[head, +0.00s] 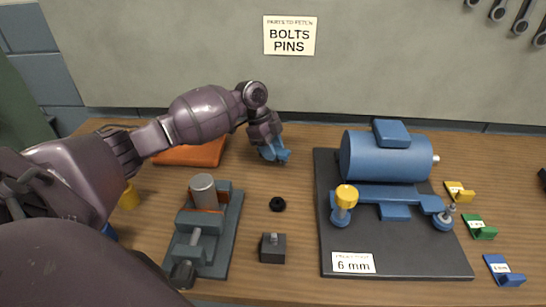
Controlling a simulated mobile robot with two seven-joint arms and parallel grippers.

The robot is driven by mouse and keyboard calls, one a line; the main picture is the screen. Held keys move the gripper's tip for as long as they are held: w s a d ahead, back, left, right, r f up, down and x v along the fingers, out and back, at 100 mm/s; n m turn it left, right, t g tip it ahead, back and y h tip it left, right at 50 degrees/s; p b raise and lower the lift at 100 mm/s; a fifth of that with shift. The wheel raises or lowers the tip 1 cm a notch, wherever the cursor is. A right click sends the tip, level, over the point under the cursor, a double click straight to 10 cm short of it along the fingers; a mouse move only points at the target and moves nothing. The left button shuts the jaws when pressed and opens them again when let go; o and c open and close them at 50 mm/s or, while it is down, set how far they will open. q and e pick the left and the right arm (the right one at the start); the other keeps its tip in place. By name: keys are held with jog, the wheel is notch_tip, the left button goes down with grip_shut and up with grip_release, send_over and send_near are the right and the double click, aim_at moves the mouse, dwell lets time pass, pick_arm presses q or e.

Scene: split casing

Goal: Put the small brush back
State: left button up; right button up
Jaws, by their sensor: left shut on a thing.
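My left gripper (273,150) reaches in from the left and points down over the back middle of the bench, left of the grey plate with the blue motor. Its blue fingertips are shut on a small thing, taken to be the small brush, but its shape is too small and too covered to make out. No other brush shows in the head view. An orange flat thing (205,154) lies behind my left forearm, partly hidden by it. My right gripper is not in view.
A grey vise (235,222) holds a metal cylinder (203,190). A black ring (278,204) and dark block (272,252) stand right of it. The blue motor (385,157) sits on a dark plate (440,262). Yellow (459,192), green (478,230) and blue (502,272) tagged pieces lie at right.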

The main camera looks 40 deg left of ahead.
pick_arm(q)
jog(key=shift+f, duration=1.55)
jog(key=shift+f, duration=0.15)
jog(key=o, duration=1)
jog(key=shift+c, duration=0.2)
jog(key=v, duration=1.2)
jog(key=shift+p, duration=0.4)
